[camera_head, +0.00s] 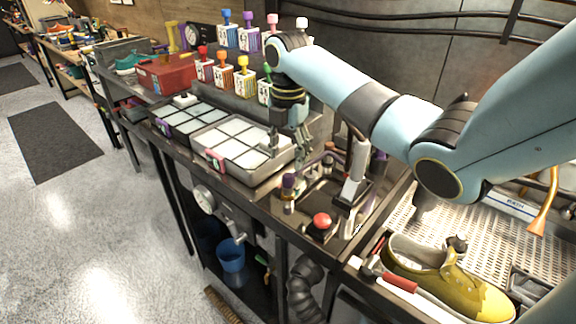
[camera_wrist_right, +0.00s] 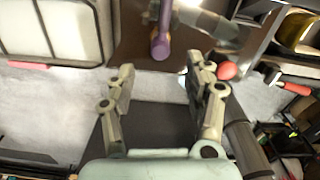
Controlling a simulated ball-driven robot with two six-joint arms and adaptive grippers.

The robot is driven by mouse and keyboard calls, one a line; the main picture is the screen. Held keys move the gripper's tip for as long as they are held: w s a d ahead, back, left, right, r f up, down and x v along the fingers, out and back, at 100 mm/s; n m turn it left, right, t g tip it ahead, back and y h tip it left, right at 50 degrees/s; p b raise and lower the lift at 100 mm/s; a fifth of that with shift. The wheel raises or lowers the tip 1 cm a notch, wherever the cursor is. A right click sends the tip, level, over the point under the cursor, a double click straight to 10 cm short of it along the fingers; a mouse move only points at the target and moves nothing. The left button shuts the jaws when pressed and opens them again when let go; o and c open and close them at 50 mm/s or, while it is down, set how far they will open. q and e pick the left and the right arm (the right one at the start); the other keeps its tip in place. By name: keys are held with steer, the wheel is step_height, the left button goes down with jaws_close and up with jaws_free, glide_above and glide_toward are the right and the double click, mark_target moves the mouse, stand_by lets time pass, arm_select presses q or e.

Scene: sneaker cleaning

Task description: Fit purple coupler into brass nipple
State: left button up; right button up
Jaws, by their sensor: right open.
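A small piece with a purple top (camera_head: 288,182), which looks like the purple coupler, stands upright near the bench's front edge. In the right wrist view a purple rod-like piece (camera_wrist_right: 161,42) lies beyond and between my fingertips, apart from both. My right gripper (camera_head: 290,146) is open and empty, pointing down above and behind the purple-topped piece. It also shows in the right wrist view (camera_wrist_right: 160,74) with its fingers spread. I cannot make out the brass nipple with certainty. My left gripper is not in view.
A tray with white compartments (camera_head: 211,165) sits left of my gripper. A red button (camera_head: 321,221) stands at the bench front, right of the purple-topped piece. A yellow sneaker (camera_head: 432,272) rests by a perforated white tray.

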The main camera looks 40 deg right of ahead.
steer(key=shift+r, duration=1.5)
